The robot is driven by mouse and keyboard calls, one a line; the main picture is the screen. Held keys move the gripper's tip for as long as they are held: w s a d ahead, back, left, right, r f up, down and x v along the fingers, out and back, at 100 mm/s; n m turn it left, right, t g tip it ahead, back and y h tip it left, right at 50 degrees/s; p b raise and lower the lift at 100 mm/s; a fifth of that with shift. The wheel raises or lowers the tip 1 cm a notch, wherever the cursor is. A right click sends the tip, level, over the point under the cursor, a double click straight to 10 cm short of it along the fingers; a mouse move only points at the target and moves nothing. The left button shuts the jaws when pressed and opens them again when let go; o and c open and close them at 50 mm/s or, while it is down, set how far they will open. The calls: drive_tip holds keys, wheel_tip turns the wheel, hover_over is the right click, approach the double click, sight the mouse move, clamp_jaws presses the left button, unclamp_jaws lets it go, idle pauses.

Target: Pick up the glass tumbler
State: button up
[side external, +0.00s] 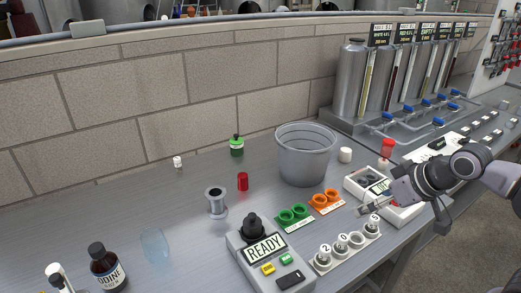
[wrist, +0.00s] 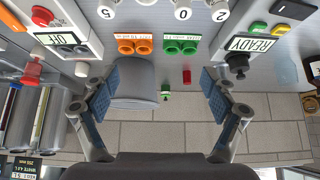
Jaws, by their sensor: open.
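The glass tumbler (side external: 155,246) is a pale blue, see-through cup on the grey bench at the lower left of the side view, right of a dark brown bottle. A faint bluish shape near the right edge of the wrist view (wrist: 286,68) appears to be the same tumbler. My gripper (side external: 366,208) is at the right of the side view, far from the tumbler, above the numbered knob strip and white box. In the wrist view my gripper (wrist: 160,92) has its two blue-padded fingers wide apart with nothing held.
A grey bucket (side external: 305,158), green (side external: 293,216) and orange (side external: 326,201) sockets, a READY box (side external: 268,262), a metal spool (side external: 215,203) and a red cylinder (side external: 243,182) stand between. The brown bottle (side external: 106,268) stands close to the tumbler. Bench left of the spool is mostly clear.

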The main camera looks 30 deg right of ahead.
drive_tip(key=w+a+r+n+y, duration=0.1)
drive_tip(key=w+a+r+n, duration=0.1)
drive_tip(key=w+a+r, duration=0.4)
drive_tip(key=n+g+y, duration=0.3)
drive_tip(key=n+y, duration=0.1)
drive_tip(key=n, duration=0.3)
approach(155, 245)
wheel_tip(155, 245, down, 2)
drive_tip(key=w, duration=0.2)
drive_tip(key=x, duration=0.5)
drive_tip(key=shift+a, duration=0.2)
drive_tip(key=shift+d+x, duration=0.15)
drive_tip(key=shift+x, duration=1.35)
drive_tip(key=shift+d+x, duration=0.2)
drive_tip(key=shift+x, duration=1.3)
drive_tip(key=shift+w+f, duration=0.1)
drive_tip(key=shift+w, duration=0.1)
drive_tip(key=c, duration=1.3)
